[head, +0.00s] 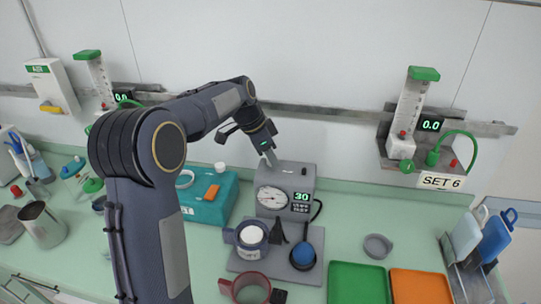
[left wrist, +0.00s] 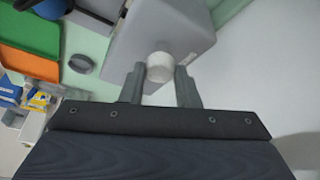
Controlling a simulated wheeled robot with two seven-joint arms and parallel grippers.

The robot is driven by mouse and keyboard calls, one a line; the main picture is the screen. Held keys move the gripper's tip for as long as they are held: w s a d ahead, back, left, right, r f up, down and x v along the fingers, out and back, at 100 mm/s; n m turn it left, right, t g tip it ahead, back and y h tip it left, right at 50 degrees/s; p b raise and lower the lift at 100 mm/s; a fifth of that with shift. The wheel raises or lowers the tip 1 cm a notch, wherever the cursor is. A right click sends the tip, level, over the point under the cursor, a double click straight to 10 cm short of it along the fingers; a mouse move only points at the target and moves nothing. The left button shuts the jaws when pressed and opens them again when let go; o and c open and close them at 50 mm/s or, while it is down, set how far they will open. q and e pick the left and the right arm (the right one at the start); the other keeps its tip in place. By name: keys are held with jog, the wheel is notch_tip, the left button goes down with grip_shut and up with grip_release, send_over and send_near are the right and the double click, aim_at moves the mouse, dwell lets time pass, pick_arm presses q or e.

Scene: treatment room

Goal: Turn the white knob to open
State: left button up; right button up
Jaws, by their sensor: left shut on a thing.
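The white knob (left wrist: 159,66) shows in the left wrist view on a side of the grey box (left wrist: 160,30). My left gripper (left wrist: 160,72) has one finger on each side of the knob and is shut on it. In the head view my left gripper (head: 268,158) reaches down at the back left top edge of the grey box (head: 295,178), which bears a round gauge and a green "30" display. The knob is hidden there. I cannot tell how far the knob is turned. My right gripper is not in view.
A teal case (head: 208,200) stands left of the box. A blue-grey mug (head: 251,238) and a dark blue spoon-like tool (head: 304,254) are in front. A green tray (head: 357,284), an orange tray (head: 424,286) and a grey dish (head: 377,246) lie to the right. A rail (head: 330,112) crosses the wall behind.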

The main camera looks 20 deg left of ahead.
pick_arm(q)
jog(key=m+g+p, duration=0.1)
jog(key=m, duration=0.1)
jog(key=m+h, duration=0.1)
jog(key=m, duration=0.1)
jog(key=shift+w+a+r+m+g+p, duration=0.1)
jog(key=shift+w+m+g+p, duration=0.05)
jog(key=shift+m+g+p, duration=0.2)
jog(key=m+g+p, duration=0.1)
jog(key=m+p, duration=0.1)
jog(key=m, duration=0.1)
jog(key=shift+w+m+g, duration=0.1)
jog(key=shift+m+g, duration=0.15)
jog(key=shift+m, duration=0.1)
jog(key=shift+m+g+p, duration=0.3)
jog(key=shift+m+p, duration=0.35)
jog(key=shift+m, duration=0.05)
jog(key=o, duration=1)
jog(key=shift+c, duration=0.2)
jog(key=v, duration=0.7)
jog(key=shift+r, duration=0.25)
